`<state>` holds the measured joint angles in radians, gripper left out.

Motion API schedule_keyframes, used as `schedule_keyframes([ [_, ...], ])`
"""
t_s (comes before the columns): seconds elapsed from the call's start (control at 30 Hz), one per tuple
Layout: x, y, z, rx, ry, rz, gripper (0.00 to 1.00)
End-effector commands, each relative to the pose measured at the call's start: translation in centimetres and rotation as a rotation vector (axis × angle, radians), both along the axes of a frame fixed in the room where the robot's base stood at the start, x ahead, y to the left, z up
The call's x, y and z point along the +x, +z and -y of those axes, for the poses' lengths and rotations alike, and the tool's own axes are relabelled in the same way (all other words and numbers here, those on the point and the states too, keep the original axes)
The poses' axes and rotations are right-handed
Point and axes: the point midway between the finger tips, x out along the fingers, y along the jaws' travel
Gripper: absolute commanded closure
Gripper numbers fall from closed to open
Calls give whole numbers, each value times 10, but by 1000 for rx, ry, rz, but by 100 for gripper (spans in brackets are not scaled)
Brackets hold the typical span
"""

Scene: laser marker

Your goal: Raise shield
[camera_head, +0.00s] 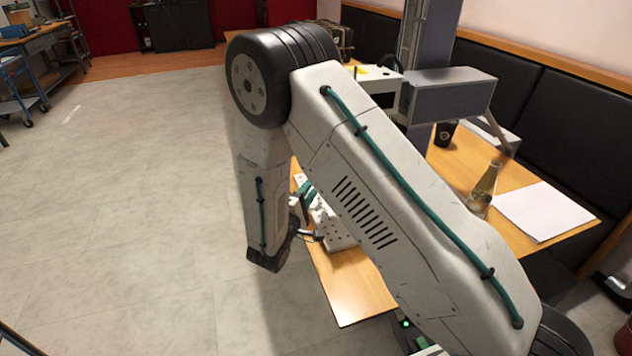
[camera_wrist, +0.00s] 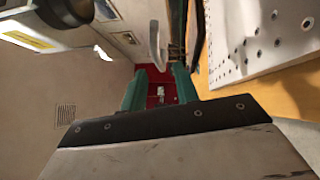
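The laser marker shows in the head view as a dark column with a grey box-shaped head (camera_head: 450,95) over the wooden table. A white perforated plate (camera_head: 335,228) lies on the table, partly hidden behind my arm; it also shows at the right of the wrist view (camera_wrist: 262,35). I cannot clearly make out the shield. A pale curved piece (camera_wrist: 155,45), possibly a handle, stands beyond my fingertips in the wrist view. My gripper (camera_wrist: 160,82) has two green fingers apart with nothing visibly held. In the head view my arm mostly hides the gripper.
The wooden table (camera_head: 352,290) carries a glass flask (camera_head: 484,190), a dark cup (camera_head: 445,133) and white paper (camera_head: 543,210) on the right. A black padded bench (camera_head: 575,115) stands behind.

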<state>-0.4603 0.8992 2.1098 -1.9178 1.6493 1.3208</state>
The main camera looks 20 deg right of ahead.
Motion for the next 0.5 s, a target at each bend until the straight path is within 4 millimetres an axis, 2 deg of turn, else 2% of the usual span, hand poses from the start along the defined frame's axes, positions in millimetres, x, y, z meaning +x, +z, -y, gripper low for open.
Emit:
schedule_keyframes([
  [0.2, 23, 4, 24, 0, -3, -1, 70],
  [0.5, 32, 6, 32, -1, -1, -3, 70],
])
